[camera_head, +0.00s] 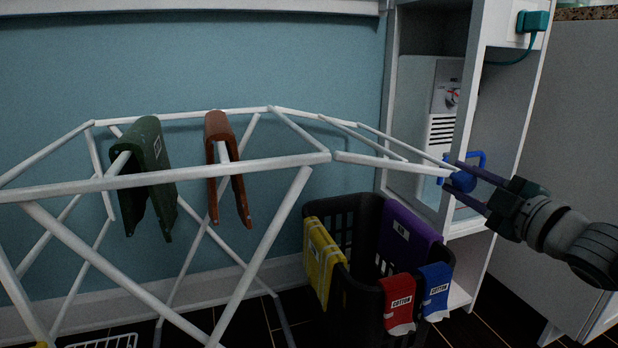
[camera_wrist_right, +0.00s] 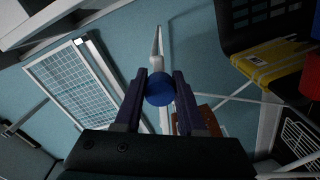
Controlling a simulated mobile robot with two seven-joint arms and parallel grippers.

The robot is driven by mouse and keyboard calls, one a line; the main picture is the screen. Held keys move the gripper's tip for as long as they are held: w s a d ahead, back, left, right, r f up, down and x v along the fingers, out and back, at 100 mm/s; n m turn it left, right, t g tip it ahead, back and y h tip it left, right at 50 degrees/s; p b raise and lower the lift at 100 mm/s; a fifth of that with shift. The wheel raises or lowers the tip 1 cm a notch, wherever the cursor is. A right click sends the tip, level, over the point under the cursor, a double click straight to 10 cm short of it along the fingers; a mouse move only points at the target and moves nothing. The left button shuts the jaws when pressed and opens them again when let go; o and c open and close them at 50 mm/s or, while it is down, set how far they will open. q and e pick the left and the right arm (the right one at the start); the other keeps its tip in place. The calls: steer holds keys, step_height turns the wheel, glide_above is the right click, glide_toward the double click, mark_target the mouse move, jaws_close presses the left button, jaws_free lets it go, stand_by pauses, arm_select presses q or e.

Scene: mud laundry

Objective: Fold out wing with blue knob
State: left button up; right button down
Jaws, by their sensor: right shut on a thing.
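The white drying rack (camera_head: 170,178) stands across the left and middle of the head view. Its right wing (camera_head: 385,161) extends to the right, sloping slightly down from the rack's corner. The blue knob (camera_head: 463,181) sits at the wing's outer end. My right gripper (camera_head: 466,182) comes in from the right and is shut on the knob. In the right wrist view the blue knob (camera_wrist_right: 160,89) lies between the two dark fingers, with the white wing bar (camera_wrist_right: 157,50) running away from it. My left gripper is not in view.
A green cloth (camera_head: 147,175) and a brown cloth (camera_head: 226,165) hang on the rack. A black basket (camera_head: 352,290) with yellow, purple, red and blue cloths over its rim stands below the wing. A white shelf unit (camera_head: 497,150) is close behind my right gripper.

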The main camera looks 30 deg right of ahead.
steer(key=r+n+p, duration=0.1)
steer(key=r+p, duration=0.1)
steer(key=r, duration=0.1)
steer(key=r+n+p, duration=0.1)
steer(key=r, duration=0.1)
steer(key=shift+s+d+r+n, duration=0.1)
steer(key=shift+d+r+n, duration=0.05)
steer(key=shift+d+n, duration=0.2)
steer(key=shift+r+n+p, duration=0.25)
steer(key=shift+r+p, duration=0.05)
steer(key=shift+p, duration=0.2)
steer(key=shift+r, duration=0.15)
steer(key=c, duration=0.5)
jaws_free()
